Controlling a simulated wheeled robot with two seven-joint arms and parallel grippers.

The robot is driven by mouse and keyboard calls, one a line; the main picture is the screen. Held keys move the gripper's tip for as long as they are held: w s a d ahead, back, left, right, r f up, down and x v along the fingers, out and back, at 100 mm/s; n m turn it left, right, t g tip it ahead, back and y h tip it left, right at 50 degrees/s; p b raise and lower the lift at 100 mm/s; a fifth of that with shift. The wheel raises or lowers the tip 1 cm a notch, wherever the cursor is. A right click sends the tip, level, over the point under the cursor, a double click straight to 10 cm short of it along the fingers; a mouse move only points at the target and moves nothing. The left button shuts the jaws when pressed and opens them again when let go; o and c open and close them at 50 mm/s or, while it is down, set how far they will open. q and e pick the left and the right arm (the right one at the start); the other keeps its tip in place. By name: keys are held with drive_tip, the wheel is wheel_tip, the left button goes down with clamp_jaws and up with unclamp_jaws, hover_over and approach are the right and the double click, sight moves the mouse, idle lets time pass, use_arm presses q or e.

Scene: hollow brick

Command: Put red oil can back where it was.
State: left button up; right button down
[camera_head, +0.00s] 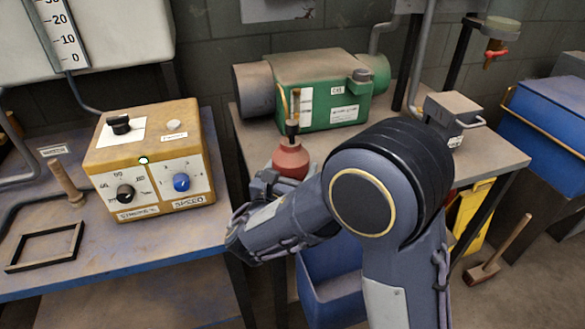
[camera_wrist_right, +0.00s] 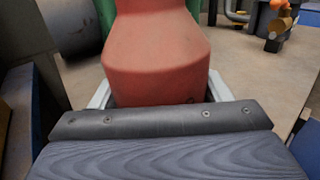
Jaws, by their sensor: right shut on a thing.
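The red oil can (camera_head: 291,160), with a dark collar and a thin brass spout, is upright at the front left of the right-hand table (camera_head: 405,150). My right gripper (camera_head: 275,178) is shut on the oil can near its lower body. The can's red body fills the middle of the right wrist view (camera_wrist_right: 155,55), between the pale fingers. Its base is hidden by the gripper, so I cannot tell whether it touches the table. My left gripper is not in view.
A green motor (camera_head: 325,88) stands behind the can. A yellow control box (camera_head: 150,160) and an empty black frame (camera_head: 45,246) are on the left bench. A blue bin (camera_head: 330,280) is below. A small grey device (camera_head: 452,115) sits at the table's right.

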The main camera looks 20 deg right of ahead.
drive_tip(key=shift+f, duration=0.2)
drive_tip(key=shift+c, duration=0.9)
unclamp_jaws()
drive_tip(key=shift+r, duration=0.2)
drive_tip(key=shift+s+a, duration=0.15)
drive_tip(key=shift+s, duration=0.05)
drive_tip(key=p+v, duration=0.1)
drive_tip(key=v, duration=1)
drive_tip(key=shift+s+a, duration=0.1)
drive_tip(key=shift+s, duration=0.15)
drive_tip(key=shift+a, duration=0.1)
